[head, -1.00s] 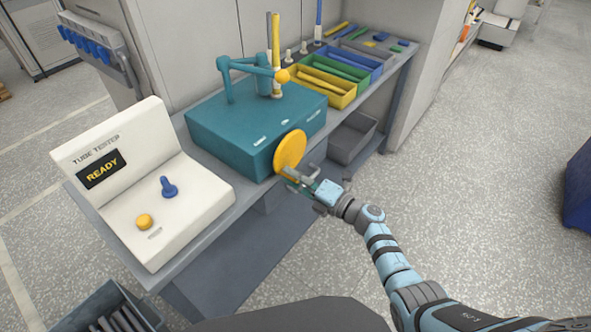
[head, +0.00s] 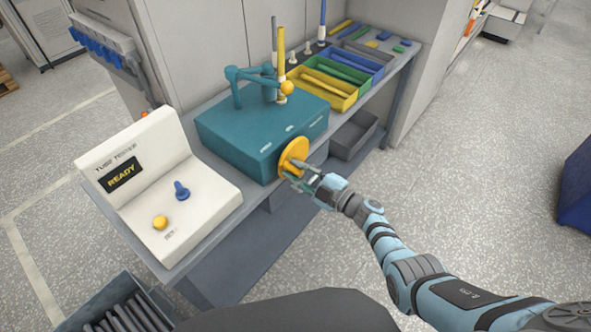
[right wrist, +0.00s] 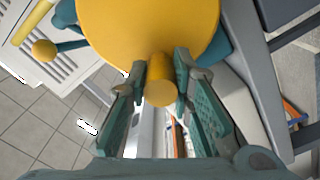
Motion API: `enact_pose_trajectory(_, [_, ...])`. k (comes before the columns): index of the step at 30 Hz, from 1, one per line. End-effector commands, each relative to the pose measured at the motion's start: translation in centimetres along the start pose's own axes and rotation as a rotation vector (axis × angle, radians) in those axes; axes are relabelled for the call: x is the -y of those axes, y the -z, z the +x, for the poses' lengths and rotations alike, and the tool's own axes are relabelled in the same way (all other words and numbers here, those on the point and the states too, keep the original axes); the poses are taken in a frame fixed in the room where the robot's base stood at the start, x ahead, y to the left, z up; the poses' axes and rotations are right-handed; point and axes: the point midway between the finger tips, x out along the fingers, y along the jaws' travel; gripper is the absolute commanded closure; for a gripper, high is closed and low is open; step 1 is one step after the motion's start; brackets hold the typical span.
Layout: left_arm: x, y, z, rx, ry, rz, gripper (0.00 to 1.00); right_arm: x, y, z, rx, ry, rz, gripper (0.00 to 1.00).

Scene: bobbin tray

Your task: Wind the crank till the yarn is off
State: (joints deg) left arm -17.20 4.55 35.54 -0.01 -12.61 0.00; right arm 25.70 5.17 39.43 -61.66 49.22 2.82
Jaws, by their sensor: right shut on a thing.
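The teal winder box (head: 265,130) stands on the bench with a yellow crank disc (head: 293,153) on its front side. The disc's stubby yellow handle (right wrist: 161,80) points toward the camera in the right wrist view. My right gripper (head: 293,179) is shut on this handle, one finger on each side. An upright yellow tube (head: 281,50) stands on a spindle at the box's top, beside a teal arm (head: 250,73) with a yellow ball (head: 287,88). I cannot make out separate yarn. My left gripper is not in view.
A white tube tester (head: 165,185) reading READY stands left on the grey bench. Yellow (head: 325,88), green and blue bins line the bench behind the winder. A grey bin (head: 352,135) sits below. Open floor lies to the right.

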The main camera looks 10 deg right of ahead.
Motion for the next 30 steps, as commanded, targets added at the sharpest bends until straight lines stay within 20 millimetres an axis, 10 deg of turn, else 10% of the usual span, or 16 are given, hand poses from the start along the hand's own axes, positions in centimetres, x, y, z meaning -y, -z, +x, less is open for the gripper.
enact_pose_trajectory(29, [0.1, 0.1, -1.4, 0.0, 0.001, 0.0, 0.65, -1.6, 0.1, 0.1, -0.003, -0.004, 0.262, 1.0])
enact_pose_trajectory(30, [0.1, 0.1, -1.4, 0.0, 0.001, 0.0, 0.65, -1.6, 0.1, 0.1, -0.003, -0.004, 0.262, 0.78])
